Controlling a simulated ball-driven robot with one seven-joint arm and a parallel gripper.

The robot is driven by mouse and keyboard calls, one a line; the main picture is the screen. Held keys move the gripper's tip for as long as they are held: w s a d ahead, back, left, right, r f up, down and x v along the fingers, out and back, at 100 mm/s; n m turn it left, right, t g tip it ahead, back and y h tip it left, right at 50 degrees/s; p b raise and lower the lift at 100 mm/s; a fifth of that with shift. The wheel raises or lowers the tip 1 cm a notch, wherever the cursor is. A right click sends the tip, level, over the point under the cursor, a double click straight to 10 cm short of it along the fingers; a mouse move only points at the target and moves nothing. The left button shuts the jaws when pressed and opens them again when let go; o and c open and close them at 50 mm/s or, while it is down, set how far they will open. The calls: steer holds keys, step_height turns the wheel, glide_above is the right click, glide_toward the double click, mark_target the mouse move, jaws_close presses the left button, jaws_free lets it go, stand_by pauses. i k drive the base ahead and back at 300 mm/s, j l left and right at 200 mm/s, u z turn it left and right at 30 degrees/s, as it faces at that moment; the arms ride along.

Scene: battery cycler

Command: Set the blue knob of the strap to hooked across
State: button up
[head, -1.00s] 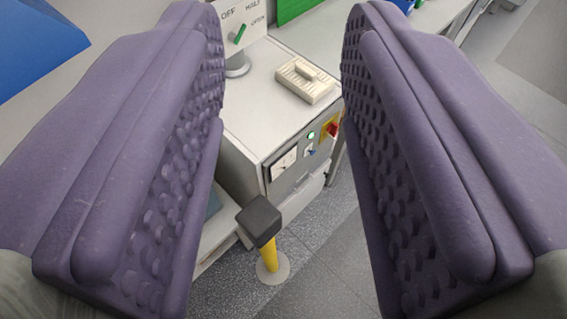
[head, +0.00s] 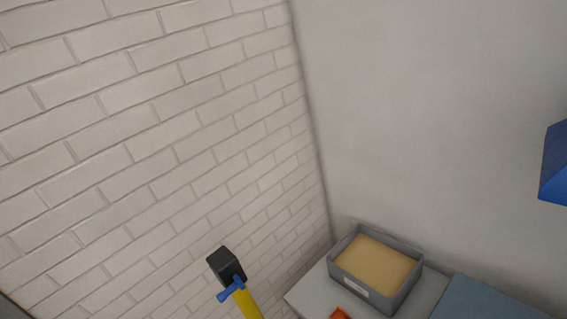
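The lower part of the post is cut off by the frame edge.
A grey box (head: 385,296) filled with tan material stands on a pale surface (head: 309,294) at the bottom right, near an orange item (head: 341,313). A white brick wall (head: 150,130) meets a plain wall (head: 430,100). A blue object (head: 554,170) shows at the right edge.

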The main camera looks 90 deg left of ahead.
mark_target(221, 296)
steer(key=u, duration=2.65)
steer(key=k+j+z, duration=0.1)
steer(key=k, duration=0.35)
steer(key=j, duration=0.1)
